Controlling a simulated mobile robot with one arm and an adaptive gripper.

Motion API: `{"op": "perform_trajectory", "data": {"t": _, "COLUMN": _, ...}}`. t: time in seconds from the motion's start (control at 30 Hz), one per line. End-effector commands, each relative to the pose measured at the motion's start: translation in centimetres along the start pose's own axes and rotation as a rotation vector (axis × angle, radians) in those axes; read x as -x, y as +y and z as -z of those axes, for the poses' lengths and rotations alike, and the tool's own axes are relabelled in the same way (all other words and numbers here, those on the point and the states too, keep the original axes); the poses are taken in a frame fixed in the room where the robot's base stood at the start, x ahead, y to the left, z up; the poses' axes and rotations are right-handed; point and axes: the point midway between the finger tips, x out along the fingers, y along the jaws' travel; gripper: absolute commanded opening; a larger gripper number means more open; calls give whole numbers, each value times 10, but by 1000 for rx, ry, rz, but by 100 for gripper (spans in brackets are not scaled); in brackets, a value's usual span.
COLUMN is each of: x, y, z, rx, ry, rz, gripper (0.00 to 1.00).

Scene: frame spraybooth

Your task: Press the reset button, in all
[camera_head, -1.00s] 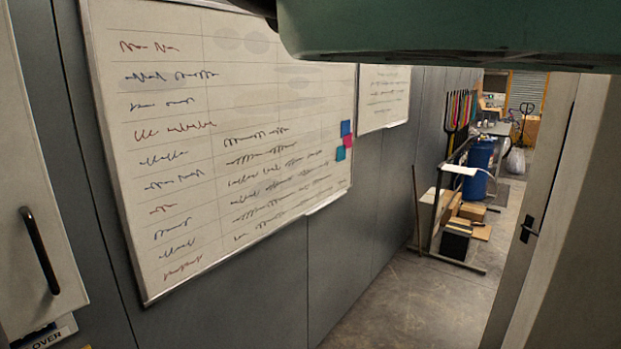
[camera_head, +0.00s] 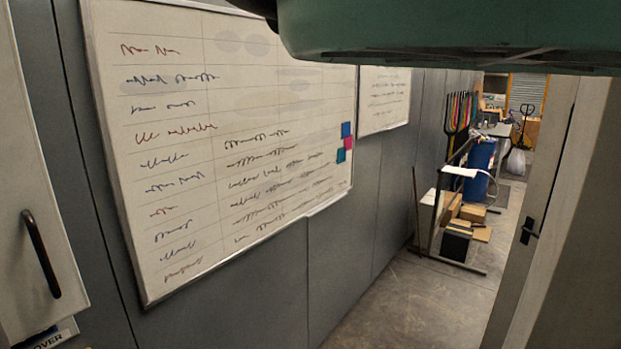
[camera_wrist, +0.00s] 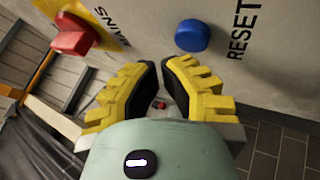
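In the wrist view, a round blue button (camera_wrist: 192,36) sits on a pale panel, with the word RESET (camera_wrist: 242,32) printed to its right. My gripper (camera_wrist: 161,61) has yellow ribbed fingers with black inner pads. The fingertips lean together and nearly meet, with only a narrow gap between them. The gripper looks shut, with nothing held. The tips appear just below and left of the blue button in the picture; I see no contact. The head view does not show the button or the gripper's fingers.
A red switch (camera_wrist: 74,38) on a yellow plate marked MAINS is left of the button. In the head view, a whiteboard (camera_head: 230,130) hangs on the grey wall. A cart with boxes (camera_head: 455,225) stands farther back, and the floor (camera_head: 400,305) before it is clear.

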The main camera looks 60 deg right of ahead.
Motion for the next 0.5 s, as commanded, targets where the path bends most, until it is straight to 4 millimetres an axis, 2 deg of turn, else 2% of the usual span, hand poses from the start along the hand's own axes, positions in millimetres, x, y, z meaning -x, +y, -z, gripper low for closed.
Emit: {"op": "perform_trajectory", "data": {"t": 0.5, "x": 34, "y": 18, "z": 18, "rx": 1, "ry": 1, "rz": 1, "gripper": 0}}
